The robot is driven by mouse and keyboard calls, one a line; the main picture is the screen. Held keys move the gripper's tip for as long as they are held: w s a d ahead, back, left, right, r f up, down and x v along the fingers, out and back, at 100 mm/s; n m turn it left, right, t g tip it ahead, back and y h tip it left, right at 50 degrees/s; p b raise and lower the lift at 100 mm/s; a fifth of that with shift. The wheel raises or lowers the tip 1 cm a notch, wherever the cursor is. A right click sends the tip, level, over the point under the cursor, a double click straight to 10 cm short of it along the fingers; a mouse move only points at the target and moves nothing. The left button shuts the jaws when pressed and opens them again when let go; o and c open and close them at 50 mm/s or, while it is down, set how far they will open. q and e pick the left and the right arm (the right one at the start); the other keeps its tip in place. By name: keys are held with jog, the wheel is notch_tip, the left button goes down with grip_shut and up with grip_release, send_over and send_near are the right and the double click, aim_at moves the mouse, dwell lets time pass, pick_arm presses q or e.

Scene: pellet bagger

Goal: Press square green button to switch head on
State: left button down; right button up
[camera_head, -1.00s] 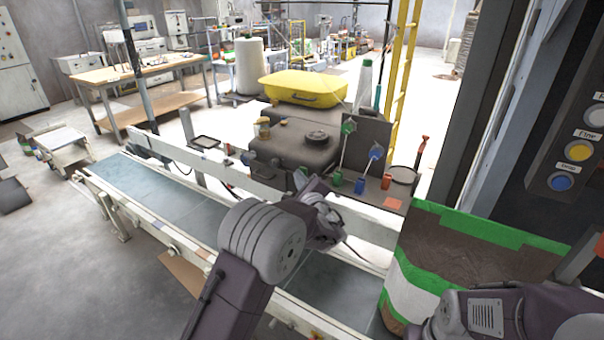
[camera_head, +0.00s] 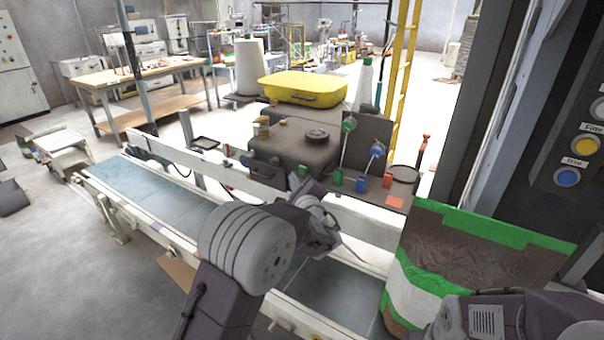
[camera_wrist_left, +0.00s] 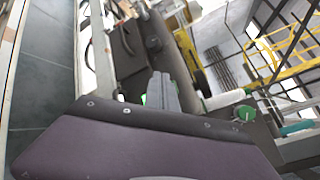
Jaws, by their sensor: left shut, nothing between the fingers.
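A small green piece (camera_head: 303,170), perhaps the square green button, shows on the dark grey machine head (camera_head: 300,152), just beyond my left gripper (camera_head: 309,187). Its shape is too small to tell. In the left wrist view the closed fingers (camera_wrist_left: 162,94) point at the dark machine, with nothing between them. A bit of green (camera_wrist_left: 144,99) shows beside the fingers, mostly hidden by them. I cannot tell whether they touch it. My right arm enters at the lower right of the head view; its gripper is out of sight.
A conveyor (camera_head: 135,183) runs below my left arm. A brown bag with green bands (camera_head: 470,262) stands at right. Small green (camera_head: 338,177), blue (camera_head: 361,184) and red (camera_head: 387,181) parts sit right of the gripper. A panel with a yellow button (camera_head: 586,146) is far right.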

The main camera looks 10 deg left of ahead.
pick_arm(q)
jog(key=s+a+n+g+y, duration=0.3)
jog(key=s+a+n+g, duration=0.2)
jog(key=s+a, duration=0.8)
jog(key=s+a+f+n+g+h, duration=0.1)
jog(key=s+a+f+n+g, duration=0.45)
jog(key=s+f, duration=0.45)
jog(key=s+d+f+n+g+h, duration=0.45)
jog(key=s+d+f+n, duration=0.2)
jog(key=s, duration=0.35)
jog(key=s+d+f+n+h, duration=0.1)
jog(key=d+f+n+h, duration=0.2)
jog(key=d, duration=0.7)
jog(key=shift+s+n+t+h+p, duration=0.15)
jog(key=shift+n+t+h+p, duration=0.35)
jog(key=shift+h, duration=0.65)
